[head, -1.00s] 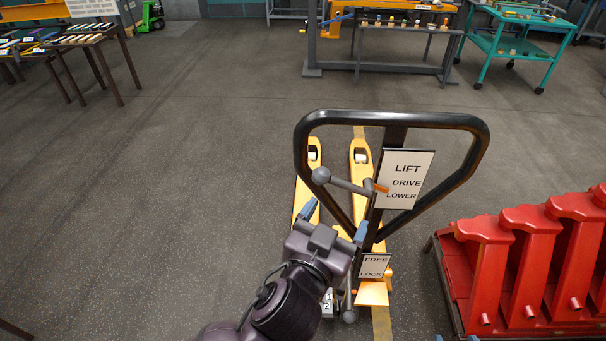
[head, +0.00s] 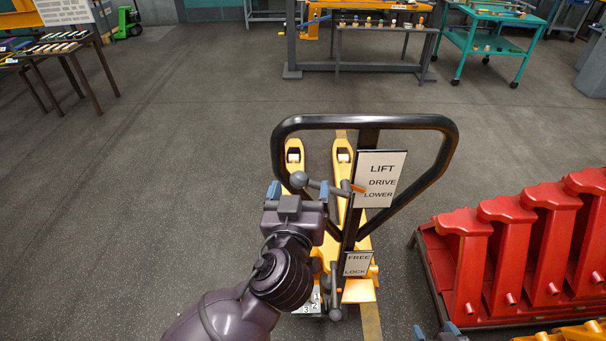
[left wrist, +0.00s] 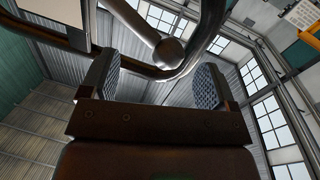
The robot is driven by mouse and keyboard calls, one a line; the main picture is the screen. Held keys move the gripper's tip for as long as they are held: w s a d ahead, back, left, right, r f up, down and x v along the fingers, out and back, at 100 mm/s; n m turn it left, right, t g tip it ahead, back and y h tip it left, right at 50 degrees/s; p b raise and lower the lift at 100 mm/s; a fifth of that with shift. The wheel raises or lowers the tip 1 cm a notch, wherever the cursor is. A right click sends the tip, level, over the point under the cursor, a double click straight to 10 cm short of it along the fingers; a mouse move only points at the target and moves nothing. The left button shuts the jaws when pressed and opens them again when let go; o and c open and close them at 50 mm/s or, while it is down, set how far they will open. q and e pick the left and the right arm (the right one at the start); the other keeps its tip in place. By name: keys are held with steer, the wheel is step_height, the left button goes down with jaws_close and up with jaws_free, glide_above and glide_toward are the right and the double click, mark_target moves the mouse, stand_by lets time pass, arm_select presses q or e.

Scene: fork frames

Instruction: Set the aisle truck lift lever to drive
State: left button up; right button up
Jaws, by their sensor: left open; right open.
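The aisle truck's lift lever (head: 316,184) is a grey rod with a ball knob at its left end. An orange pointer (head: 358,188) at its other end points at the LIFT/DRIVE/LOWER plate (head: 380,180), near DRIVE and just above LOWER. My left gripper (head: 298,187) is open, with its fingertips to either side of the knob in the head view. In the left wrist view the knob (left wrist: 168,53) appears beyond and between the two open fingers, touching neither. My right gripper (head: 436,331) is open at the bottom edge, mostly cut off.
The truck's black handle loop (head: 365,121) surrounds the lever area. A FREE/LOCK plate (head: 357,264) and a lower lever sit below. Yellow forks (head: 294,160) extend behind. A red rack (head: 520,250) stands at right. The floor at left is clear.

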mark_target(302, 185)
arm_select(q)
steer(key=shift+w+d, duration=0.15)
steer(key=shift+w, duration=0.75)
steer(key=shift+w+d, duration=0.1)
steer(key=shift+w, duration=0.75)
